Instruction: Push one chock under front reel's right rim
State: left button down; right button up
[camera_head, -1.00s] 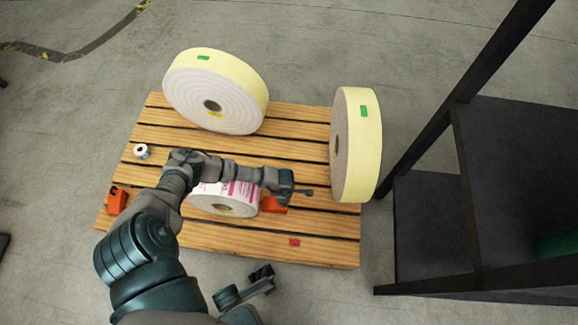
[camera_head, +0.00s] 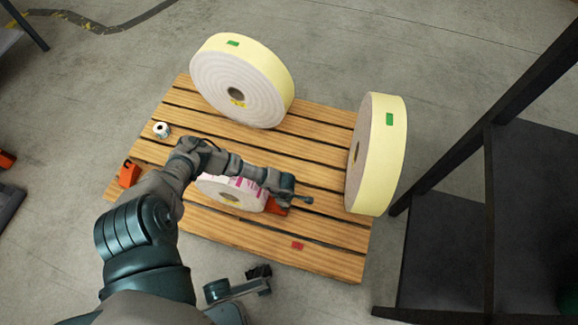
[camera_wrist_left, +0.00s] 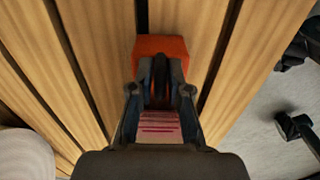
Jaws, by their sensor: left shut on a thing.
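The front reel (camera_head: 230,193), white with pink print, stands on the wooden pallet, partly hidden by my left arm. My left gripper (camera_head: 285,199) is at the reel's right side, shut on an orange chock (camera_head: 277,206). The left wrist view shows the chock (camera_wrist_left: 161,46) between the fingers of the gripper (camera_wrist_left: 161,75), low over or on the slats, with a strip of pink print behind it. Whether the chock touches the rim is hidden. A second orange chock (camera_head: 129,174) sits at the pallet's left edge. My right gripper (camera_head: 259,272) is low in front of the pallet, its jaws unclear.
Two large yellow-edged reels stand on the pallet (camera_head: 330,262), one at the back (camera_head: 240,80) and one at the right (camera_head: 377,155). A small roll (camera_head: 161,130) and a red tag (camera_head: 297,245) lie on the slats. A dark rack (camera_head: 445,240) stands at the right.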

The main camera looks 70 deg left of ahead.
pick_arm(q)
jog(key=shift+s+a, duration=0.3)
jog(key=c, duration=1)
grip_release()
jog(key=shift+c, duration=0.2)
jog(key=shift+r, duration=0.3)
notch_tip(320, 180, up, 11)
jog(key=shift+r, duration=0.1)
